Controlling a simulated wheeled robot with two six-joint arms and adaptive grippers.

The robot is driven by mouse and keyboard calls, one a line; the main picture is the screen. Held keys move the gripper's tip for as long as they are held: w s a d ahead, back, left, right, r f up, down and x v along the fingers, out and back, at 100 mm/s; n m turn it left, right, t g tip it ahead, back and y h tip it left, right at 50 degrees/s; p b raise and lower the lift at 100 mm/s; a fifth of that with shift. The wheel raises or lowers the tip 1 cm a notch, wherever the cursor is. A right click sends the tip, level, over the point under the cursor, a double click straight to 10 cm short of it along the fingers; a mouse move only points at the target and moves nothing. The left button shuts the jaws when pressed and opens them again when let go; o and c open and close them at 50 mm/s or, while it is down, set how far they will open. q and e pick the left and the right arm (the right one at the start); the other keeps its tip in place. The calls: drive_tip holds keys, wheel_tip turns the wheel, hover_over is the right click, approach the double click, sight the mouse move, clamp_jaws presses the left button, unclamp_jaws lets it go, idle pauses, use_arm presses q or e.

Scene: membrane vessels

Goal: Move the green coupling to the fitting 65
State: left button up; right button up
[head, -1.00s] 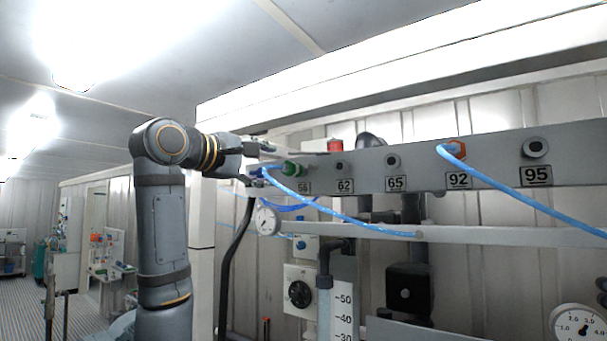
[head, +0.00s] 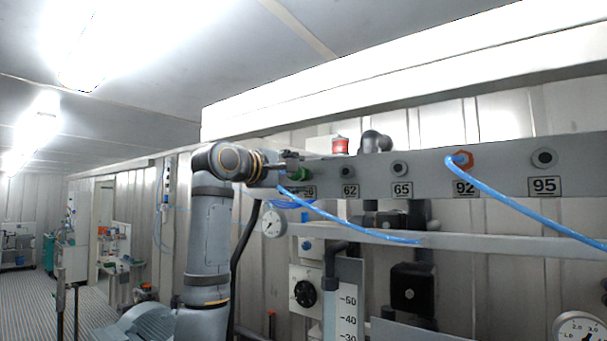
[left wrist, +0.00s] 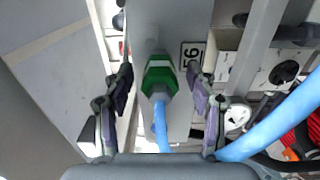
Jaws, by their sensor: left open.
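The green coupling (head: 305,174) sits on the fitting at label 56, at the left end of the grey panel. A blue hose runs from it. In the left wrist view the coupling (left wrist: 160,74) lies between the two fingers of my left gripper (left wrist: 159,84), with a gap on each side. My left gripper (head: 290,166) is open around the coupling and partly hides it in the head view. Fitting 65 (head: 400,168) is a bare dark-centred port further right on the panel, with nothing on it. My right gripper is not in view.
Fitting 62 (head: 349,172) and fitting 95 (head: 544,158) are bare. An orange coupling (head: 464,160) with a blue hose sits at 92. A horizontal rail (head: 480,235) and a gauge (head: 273,223) lie below the panel.

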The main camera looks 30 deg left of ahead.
use_arm(q)
drive_tip(key=shift+w, duration=0.2)
drive_tip(key=shift+s, duration=0.1)
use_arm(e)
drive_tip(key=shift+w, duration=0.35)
use_arm(q)
drive_tip(key=shift+c, duration=0.2)
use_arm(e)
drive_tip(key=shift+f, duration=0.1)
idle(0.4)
use_arm(q)
clamp_jaws()
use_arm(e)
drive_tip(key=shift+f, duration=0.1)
